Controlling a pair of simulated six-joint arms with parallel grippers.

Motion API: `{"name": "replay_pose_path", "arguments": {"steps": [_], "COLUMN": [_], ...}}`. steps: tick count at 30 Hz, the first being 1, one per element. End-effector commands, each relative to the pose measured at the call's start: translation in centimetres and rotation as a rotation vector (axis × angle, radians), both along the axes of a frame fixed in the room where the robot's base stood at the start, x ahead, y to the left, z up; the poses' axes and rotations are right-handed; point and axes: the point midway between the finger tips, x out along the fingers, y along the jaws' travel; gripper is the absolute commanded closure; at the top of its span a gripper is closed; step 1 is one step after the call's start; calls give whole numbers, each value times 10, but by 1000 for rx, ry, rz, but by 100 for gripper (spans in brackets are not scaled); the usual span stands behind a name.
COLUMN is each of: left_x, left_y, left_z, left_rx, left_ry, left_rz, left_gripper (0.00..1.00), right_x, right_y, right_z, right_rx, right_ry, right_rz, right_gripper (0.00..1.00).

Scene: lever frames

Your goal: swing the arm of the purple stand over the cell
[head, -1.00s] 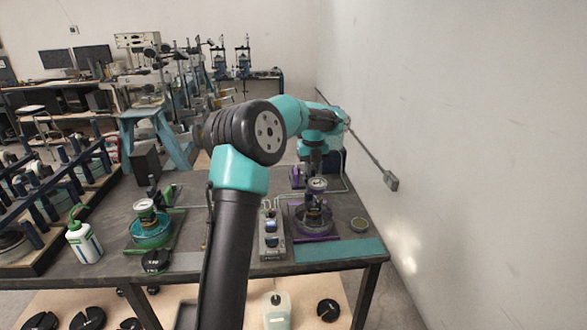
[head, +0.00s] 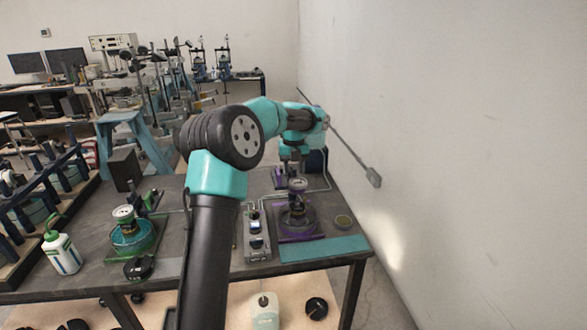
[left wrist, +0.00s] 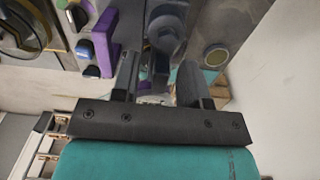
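The purple stand (head: 283,180) shows at the back right of the table in the head view, partly hidden behind my left gripper. The cell (head: 297,215) is a dark round vessel on a purple-edged base, with a dial gauge (head: 297,184) above it. I cannot make out the stand's swing arm clearly. My left gripper (head: 291,167) points down near the stand, behind the gauge. In the left wrist view its fingers (left wrist: 158,82) are apart, with a grey rounded part (left wrist: 167,38) beyond the gap. I cannot tell whether they touch it. My right gripper is out of view.
A green-based gauge unit (head: 132,235) and a white bottle (head: 61,252) stand farther left. A wall (head: 450,150) rises close on the right.

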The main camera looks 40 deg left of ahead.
Motion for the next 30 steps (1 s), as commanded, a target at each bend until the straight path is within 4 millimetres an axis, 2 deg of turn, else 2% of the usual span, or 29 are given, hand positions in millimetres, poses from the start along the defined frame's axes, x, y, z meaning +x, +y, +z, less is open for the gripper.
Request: {"name": "replay_pose_path", "arguments": {"steps": [8,13,17,30], "left_x": [0,1,1,1], "left_y": [0,0,0,-1], "left_z": [2,17,38,122], "left_rx": [0,0,0,0], "left_ry": [0,-1,-3,-3], "left_rz": [1,1,2,1], "left_gripper": [60,60,60,60], "right_x": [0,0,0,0], "right_y": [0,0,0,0], "right_z": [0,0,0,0], "right_rx": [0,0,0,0], "right_ry": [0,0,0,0], "right_rz": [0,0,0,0], "right_gripper": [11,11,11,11]}}
